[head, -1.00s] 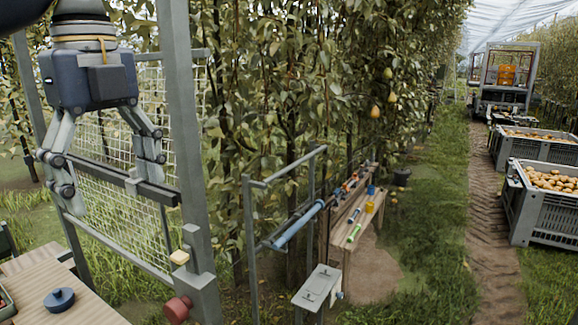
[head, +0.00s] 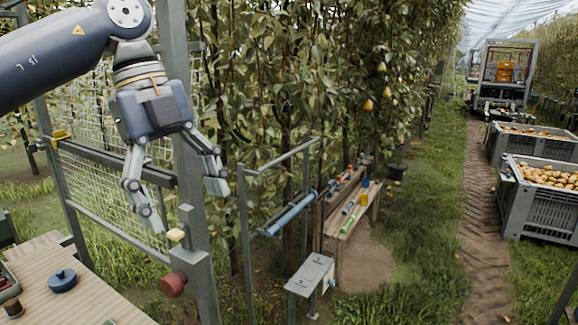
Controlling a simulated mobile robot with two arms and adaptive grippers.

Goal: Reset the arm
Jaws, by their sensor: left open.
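My left arm comes in from the upper left of the head view. Its gripper (head: 184,202) hangs down in front of the grey gate post, with its two fingers spread wide and nothing between them. A wire mesh gate (head: 108,192) with a dark top rail stands behind it on the left. I cannot tell how close the fingertips are to the post. My right gripper does not show.
A wooden table with a blue lid (head: 62,281) is at lower left. Crates of pears (head: 545,208) line the dirt path (head: 484,230) at right.

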